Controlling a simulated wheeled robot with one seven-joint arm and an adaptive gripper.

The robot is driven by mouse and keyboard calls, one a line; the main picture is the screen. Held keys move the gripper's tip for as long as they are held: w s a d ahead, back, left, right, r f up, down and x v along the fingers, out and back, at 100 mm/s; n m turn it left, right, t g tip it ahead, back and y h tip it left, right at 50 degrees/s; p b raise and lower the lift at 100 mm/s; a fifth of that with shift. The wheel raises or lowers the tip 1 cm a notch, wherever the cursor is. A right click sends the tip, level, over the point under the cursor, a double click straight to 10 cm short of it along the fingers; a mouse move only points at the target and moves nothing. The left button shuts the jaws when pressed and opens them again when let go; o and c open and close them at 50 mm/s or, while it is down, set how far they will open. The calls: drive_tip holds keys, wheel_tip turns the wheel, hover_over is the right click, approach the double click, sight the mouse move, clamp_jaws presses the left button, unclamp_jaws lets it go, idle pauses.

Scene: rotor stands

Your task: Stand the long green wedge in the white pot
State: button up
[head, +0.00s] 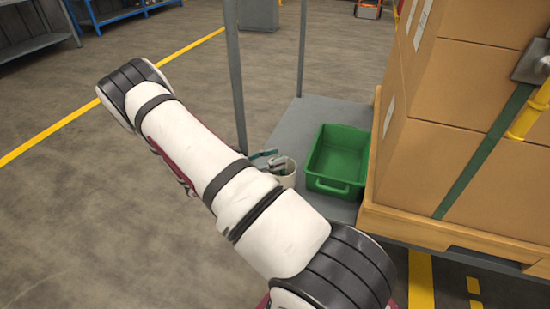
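The white pot (289,180) stands on the grey platform, left of the green bin. My arm's white link hides its left part. A small dark green piece (263,154) shows just above and left of the pot, past the arm's edge. It may be part of the long green wedge, but too little shows to be sure. Grey parts at the pot's mouth look like my gripper (280,163). My arm hides most of it, so I cannot tell whether it is open, shut or holding anything.
A green bin (339,158) sits on the grey platform (285,132), close right of the pot. Stacked cardboard boxes (440,150) on a wooden pallet stand to the right. A grey post (236,85) rises left of the pot. Open floor lies left.

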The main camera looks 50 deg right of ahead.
drive_tip(key=v, duration=1.1)
drive_tip(key=shift+a, duration=0.2)
drive_tip(key=shift+w, duration=0.1)
idle(0.3)
